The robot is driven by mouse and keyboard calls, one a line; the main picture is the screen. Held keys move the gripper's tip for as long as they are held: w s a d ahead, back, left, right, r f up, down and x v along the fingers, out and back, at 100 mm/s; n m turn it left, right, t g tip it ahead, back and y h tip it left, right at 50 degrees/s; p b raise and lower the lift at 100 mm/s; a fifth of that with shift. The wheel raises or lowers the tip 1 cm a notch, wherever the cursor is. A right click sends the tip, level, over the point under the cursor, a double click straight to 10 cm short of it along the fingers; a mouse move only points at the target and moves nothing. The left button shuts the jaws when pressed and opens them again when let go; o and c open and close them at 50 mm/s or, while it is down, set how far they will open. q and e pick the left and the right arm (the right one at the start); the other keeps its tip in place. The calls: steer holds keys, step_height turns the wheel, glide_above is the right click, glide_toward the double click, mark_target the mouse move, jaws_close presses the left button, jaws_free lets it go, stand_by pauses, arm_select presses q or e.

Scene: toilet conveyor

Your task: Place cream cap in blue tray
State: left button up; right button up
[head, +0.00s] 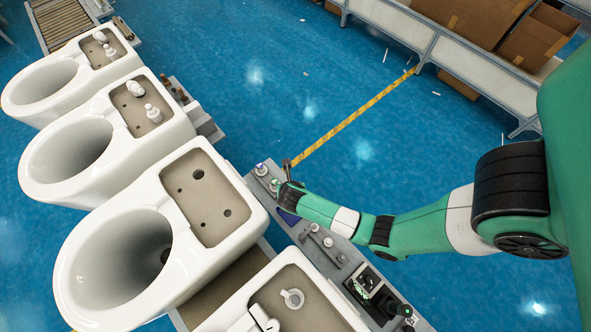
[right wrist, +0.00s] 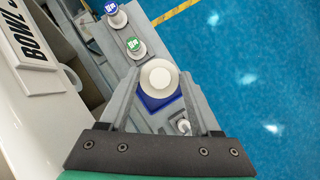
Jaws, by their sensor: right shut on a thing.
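The cream cap (right wrist: 159,77) is a round, pale disc between the fingertips of my right gripper (right wrist: 160,84) in the right wrist view. The gripper is shut on it. The blue tray (right wrist: 161,101) shows directly below and around the cap, at the side of the conveyor. I cannot tell whether the cap touches the tray. In the head view the tray (head: 288,215) shows beside my right gripper (head: 288,188), which hides the cap. My left gripper is not in view.
A blue-topped bottle (right wrist: 115,12) and a green-topped bottle (right wrist: 136,47) stand on the grey ledge beyond the tray. White toilets (head: 110,255) line the conveyor at left. Several small parts lie on the ledge (head: 325,238). Blue floor is open to the right.

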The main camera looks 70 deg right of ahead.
steer(key=shift+n, duration=0.3)
steer(key=f+b, duration=0.3)
steer(key=f, duration=0.3)
steer(key=s+a+f+b, duration=0.1)
steer(key=f+b, duration=0.3)
steer(key=f, duration=0.2)
steer(key=s+f+b, duration=0.1)
steer(key=f+b, duration=0.3)
steer(key=f, duration=0.3)
steer(key=shift+a, duration=0.25)
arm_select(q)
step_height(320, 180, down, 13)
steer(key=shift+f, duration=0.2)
arm_select(e)
steer(key=shift+r, duration=0.2)
steer(key=shift+f, duration=0.2)
steer(key=o, duration=1.5)
steer(key=shift+c, duration=0.2)
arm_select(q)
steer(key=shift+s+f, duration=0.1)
arm_select(e)
steer(key=shift+r, duration=0.15)
